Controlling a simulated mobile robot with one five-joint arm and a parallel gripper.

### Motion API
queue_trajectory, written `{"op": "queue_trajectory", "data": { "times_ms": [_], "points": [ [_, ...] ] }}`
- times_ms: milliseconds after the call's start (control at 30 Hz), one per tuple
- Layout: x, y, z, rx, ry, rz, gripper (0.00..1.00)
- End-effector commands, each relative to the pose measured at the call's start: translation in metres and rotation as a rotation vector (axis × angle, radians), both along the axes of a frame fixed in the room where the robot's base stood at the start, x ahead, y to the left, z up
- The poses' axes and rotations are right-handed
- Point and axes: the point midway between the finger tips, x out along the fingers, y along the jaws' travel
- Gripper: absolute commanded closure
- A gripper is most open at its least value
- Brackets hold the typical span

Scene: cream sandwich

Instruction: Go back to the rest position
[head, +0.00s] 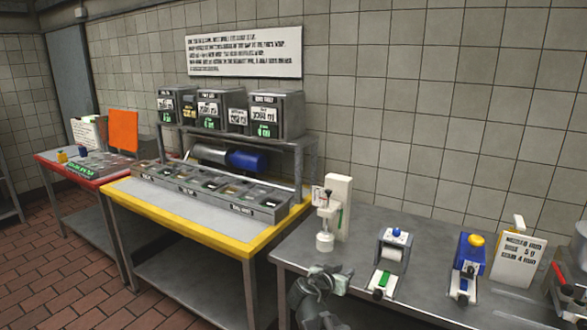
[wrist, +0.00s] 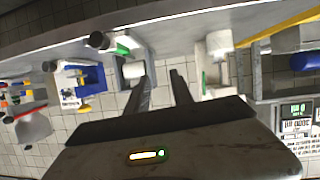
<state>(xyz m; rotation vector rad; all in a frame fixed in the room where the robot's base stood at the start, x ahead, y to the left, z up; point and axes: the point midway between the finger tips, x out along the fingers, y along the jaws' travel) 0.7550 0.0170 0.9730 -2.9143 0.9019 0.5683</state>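My gripper (head: 326,274) is at the front left edge of the grey steel table, low in the head view. In the wrist view its two dark fingers (wrist: 160,77) stand apart with only tiled wall showing between them, so it is open and empty. The wrist view is upside down, with the table edge along the top and the wall below. No object is in its grasp. The task names no object.
The grey table (head: 360,240) bears a white dispenser (head: 338,205), a roller device (head: 393,248), a blue device with a yellow knob (head: 470,255) and a white sign (head: 518,258). A yellow-edged table (head: 245,248) with bins stands left. Brick floor (head: 40,280) is clear at front left.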

Motion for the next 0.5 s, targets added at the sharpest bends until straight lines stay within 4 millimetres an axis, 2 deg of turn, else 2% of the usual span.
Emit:
{"op": "queue_trajectory", "data": {
  "times_ms": [267,400,500],
  "points": [
    [-0.041,-0.043,-0.046,0.047,0.331,-0.056,0.72],
    [-0.079,-0.056,-0.078,0.118,0.594,-0.021,0.72],
    [-0.113,-0.053,-0.098,0.2,0.808,0.072,0.72]
  ]
}}
